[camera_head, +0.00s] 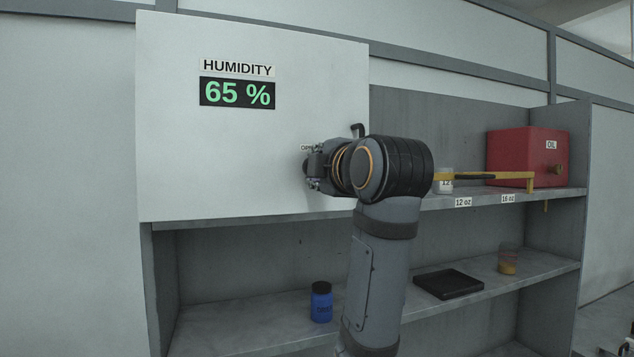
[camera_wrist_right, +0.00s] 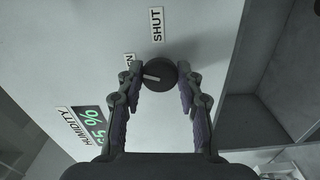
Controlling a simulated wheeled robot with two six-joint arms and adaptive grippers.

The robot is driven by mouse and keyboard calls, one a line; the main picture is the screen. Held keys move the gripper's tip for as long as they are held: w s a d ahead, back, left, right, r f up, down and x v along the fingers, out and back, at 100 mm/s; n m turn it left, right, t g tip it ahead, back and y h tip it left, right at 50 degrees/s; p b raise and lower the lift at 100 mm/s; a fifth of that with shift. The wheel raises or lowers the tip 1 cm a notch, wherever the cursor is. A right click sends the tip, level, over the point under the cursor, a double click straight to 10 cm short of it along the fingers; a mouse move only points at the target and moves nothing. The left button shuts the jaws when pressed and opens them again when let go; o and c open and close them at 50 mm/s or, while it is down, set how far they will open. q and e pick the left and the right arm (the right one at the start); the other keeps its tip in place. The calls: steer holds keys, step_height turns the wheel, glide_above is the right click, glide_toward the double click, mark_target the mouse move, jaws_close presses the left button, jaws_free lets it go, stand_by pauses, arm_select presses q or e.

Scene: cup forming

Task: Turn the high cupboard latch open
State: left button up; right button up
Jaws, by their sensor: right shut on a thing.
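The latch is a dark round knob (camera_wrist_right: 158,74) on the white cupboard door (camera_head: 250,170). In the right wrist view its white mark points left, to the side of the partly hidden OPEN label (camera_wrist_right: 129,60) and away from the SHUT label (camera_wrist_right: 156,24). My right gripper (camera_wrist_right: 160,70) is shut on the knob, one finger on each side. In the head view my right gripper (camera_head: 312,168) is at the door's lower right and largely hides the knob. Part of the OPEN label (camera_head: 306,148) shows above it. My left gripper is not in view.
A humidity display (camera_head: 237,93) reads 65 %. A red OIL box (camera_head: 515,158), a yellow bar (camera_head: 500,176) and a pale cup (camera_head: 444,186) are on the upper shelf. A blue bottle (camera_head: 321,302), a black tray (camera_head: 449,284) and a small amber cup (camera_head: 508,263) stand below.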

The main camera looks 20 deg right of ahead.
steer(key=shift+n+b, duration=1.3)
steer(key=shift+n, duration=0.6)
steer(key=o, duration=1.2)
steer(key=shift+c, duration=0.2)
steer(key=s, duration=0.7)
steer(key=shift+s, duration=0.25)
